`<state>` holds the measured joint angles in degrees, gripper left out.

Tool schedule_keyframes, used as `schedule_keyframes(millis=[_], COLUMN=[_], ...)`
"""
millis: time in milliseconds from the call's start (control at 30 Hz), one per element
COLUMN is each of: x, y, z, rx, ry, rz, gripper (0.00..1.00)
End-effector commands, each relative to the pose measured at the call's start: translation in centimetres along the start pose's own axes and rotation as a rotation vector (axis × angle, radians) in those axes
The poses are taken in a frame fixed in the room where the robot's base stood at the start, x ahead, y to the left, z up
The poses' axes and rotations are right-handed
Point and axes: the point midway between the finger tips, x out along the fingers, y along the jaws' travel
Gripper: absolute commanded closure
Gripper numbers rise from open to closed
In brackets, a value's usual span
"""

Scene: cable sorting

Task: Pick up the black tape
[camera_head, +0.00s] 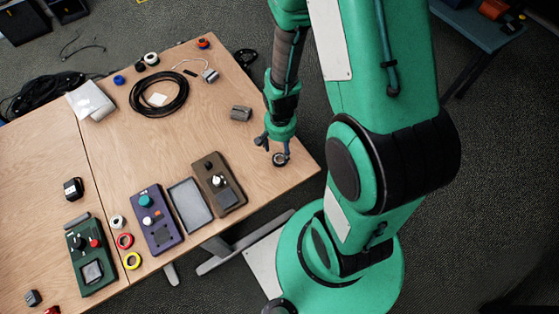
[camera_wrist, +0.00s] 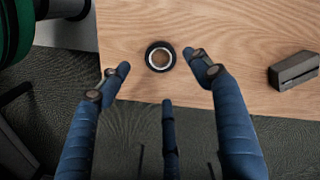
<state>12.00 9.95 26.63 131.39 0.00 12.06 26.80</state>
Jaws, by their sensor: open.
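The black tape (camera_wrist: 149,58) is a small black ring with a pale inner core, lying flat on the wooden table near its edge in the wrist view. It also shows in the head view (camera_head: 280,164), near the table's right corner and close to my fingers. My gripper (camera_wrist: 158,66) is open, its blue fingers spread to the left and right of the tape with a gap on each side. In the head view my gripper (camera_head: 272,150) points down at the tape, which is partly covered by a finger. Nothing is held.
A grey block (camera_head: 240,113) lies near the tape. A coiled black cable (camera_head: 160,95) and several small rolls lie farther back. The table edge is close to the tape.

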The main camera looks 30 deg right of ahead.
Motion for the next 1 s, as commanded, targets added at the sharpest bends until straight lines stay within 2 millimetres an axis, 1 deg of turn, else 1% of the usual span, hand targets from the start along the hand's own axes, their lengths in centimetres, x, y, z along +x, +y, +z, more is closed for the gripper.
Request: schedule_keyframes(millis=[33,200,633,733,867,1000], x=[0.8,2.0,2.2,2.6,3.6,5.2], y=[0.0,0.0,0.0,0.0,-0.1,-0.2], z=[0.1,0.0,0.0,0.0,0.1,0.2], rx=[0.000,0.000,0.000,0.000,0.000,0.000], ry=[-0.002,0.000,0.000,-0.001,-0.001,-0.002], rz=[0.001,0.000,0.000,0.000,0.000,0.001], gripper=[0.36,0.36,0.36,0.36,0.36,0.36])
